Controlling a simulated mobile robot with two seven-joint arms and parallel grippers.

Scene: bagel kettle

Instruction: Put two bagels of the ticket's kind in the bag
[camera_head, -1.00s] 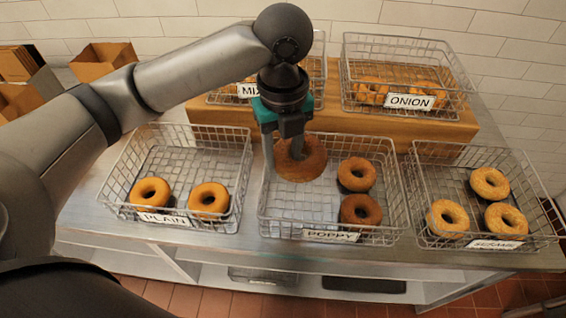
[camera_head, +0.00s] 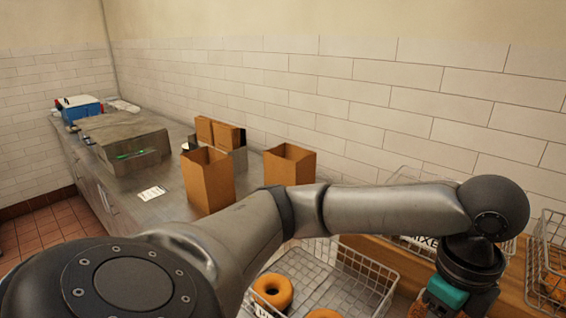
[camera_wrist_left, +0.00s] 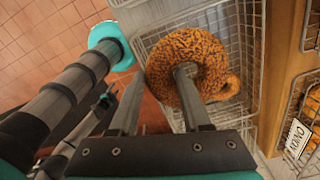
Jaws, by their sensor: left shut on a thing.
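My left gripper (camera_wrist_left: 158,78) is shut on a brown, speckled bagel (camera_wrist_left: 206,52), one finger through its hole and the other outside its edge. Wire basket mesh (camera_wrist_left: 248,95) shows behind the bagel. In the head view the same gripper is at the lower right, its fingertips cut off or hidden. Two open brown paper bags stand upright on the counter, a nearer bag (camera_head: 208,181) and another bag (camera_head: 290,166) to its right. A white ticket (camera_head: 151,194) lies left of the nearer bag, its print too small to read. My right gripper is not seen.
A wire basket (camera_head: 375,275) with two plain-looking bagels is below my arm. Folded bags (camera_head: 219,133) stand in a holder behind the open ones. A grey box-like appliance (camera_head: 122,138) and a blue box (camera_head: 80,108) are farther left. Free counter (camera_head: 165,212) surrounds the ticket.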

